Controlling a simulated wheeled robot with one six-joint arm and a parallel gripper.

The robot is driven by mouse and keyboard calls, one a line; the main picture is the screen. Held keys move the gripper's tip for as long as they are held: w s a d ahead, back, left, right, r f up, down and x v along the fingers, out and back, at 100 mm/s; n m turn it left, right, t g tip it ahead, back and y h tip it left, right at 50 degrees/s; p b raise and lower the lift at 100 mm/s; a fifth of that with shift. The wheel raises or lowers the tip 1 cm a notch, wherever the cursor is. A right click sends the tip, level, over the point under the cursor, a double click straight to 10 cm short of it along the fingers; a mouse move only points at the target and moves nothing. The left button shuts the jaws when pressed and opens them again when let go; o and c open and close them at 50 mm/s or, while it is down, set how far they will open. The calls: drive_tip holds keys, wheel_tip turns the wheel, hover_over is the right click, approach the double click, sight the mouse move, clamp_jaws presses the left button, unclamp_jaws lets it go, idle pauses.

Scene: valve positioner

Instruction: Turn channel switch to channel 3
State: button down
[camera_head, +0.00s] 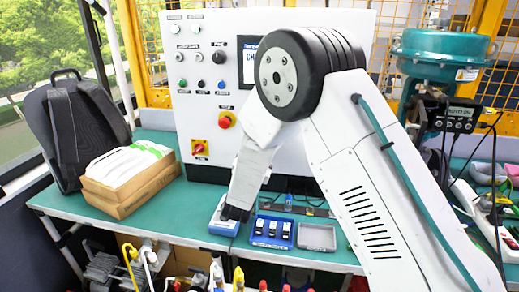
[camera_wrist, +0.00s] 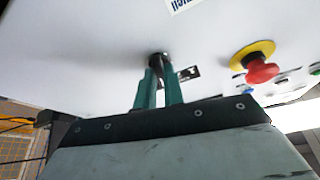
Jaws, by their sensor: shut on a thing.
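The white control panel (camera_head: 205,95) stands upright at the back of the bench and fills the upper part of the wrist view (camera_wrist: 75,60). A small round black knob (camera_wrist: 158,58), which looks like the channel switch, sits on its face. My gripper (camera_wrist: 159,73) has its two green fingers shut on this knob. A small dark label (camera_wrist: 189,73) lies beside it, too small to read. In the head view my arm hides the knob and gripper. The panel's screen (camera_head: 247,62) shows "CH"; my arm covers the rest, so the channel number cannot be read.
A red emergency stop on a yellow ring (camera_wrist: 262,70) is close to the right of my gripper in the wrist view. A blue tray (camera_head: 272,232) and a grey tray (camera_head: 317,237) lie on the green bench (camera_head: 180,215). A cardboard box (camera_head: 130,190) stands left.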

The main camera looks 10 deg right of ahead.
drive_tip(key=c, duration=1.5)
unclamp_jaws()
drive_tip(key=v, duration=0.7)
drive_tip(key=shift+s+a+f, duration=0.15)
drive_tip(key=shift+s+a, duration=0.05)
drive_tip(key=shift+s, duration=0.15)
